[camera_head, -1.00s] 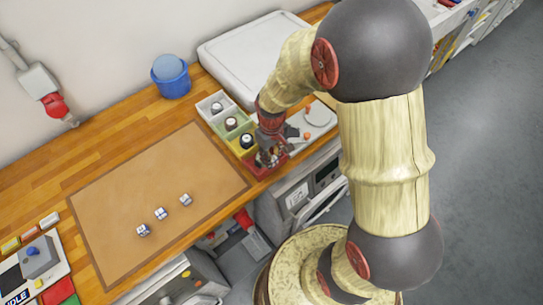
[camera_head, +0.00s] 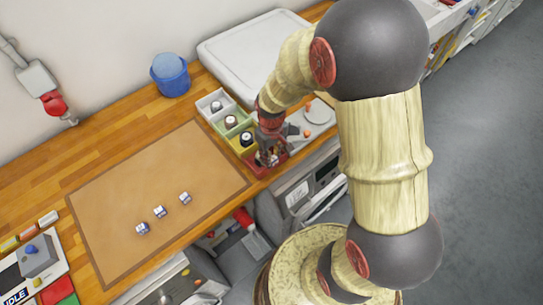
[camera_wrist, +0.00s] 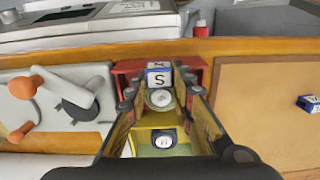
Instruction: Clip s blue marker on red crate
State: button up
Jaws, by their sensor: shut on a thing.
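The S marker (camera_wrist: 158,75) is a small white and blue block with a dark S on its face. It sits between the tips of my gripper (camera_wrist: 160,84), which is shut on it. The marker is at the red crate (camera_wrist: 194,66), by its wall at the front of the bench; I cannot tell whether it touches the wall. In the head view my gripper (camera_head: 267,157) points down at the red crate (camera_head: 279,166) and hides the marker. A round white-topped item (camera_wrist: 161,98) shows between the fingers, just this side of the marker.
The yellow crate (camera_head: 236,145) and other crates adjoin the red one in a row, holding round items. Three similar markers (camera_head: 160,211) lie on the brown mat (camera_head: 120,200).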

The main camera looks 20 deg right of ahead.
jog(key=shift+s+f, duration=0.4)
jog(key=shift+f, duration=0.2)
jog(key=shift+o, duration=0.4)
jog(key=shift+s+f+b, duration=0.15)
jog(key=shift+f+b, duration=0.15)
jog(key=shift+b, duration=0.05)
jog(key=o, duration=0.3)
jog(key=shift+f, duration=0.3)
jog(key=shift+o, duration=0.5)
jog(key=shift+w+f, duration=0.1)
jog(key=shift+w, duration=0.2)
jog(key=shift+c, duration=0.7)
jog(key=shift+w, duration=0.1)
jog(key=shift+c, duration=0.2)
jog(key=o, duration=1.3)
jog(key=shift+w+r, duration=0.15)
jog(key=shift+r, duration=0.2)
jog(key=shift+c, duration=0.2)
jog(key=shift+o, duration=0.4)
jog(key=o, duration=0.4)
jog(key=shift+c, duration=0.2)
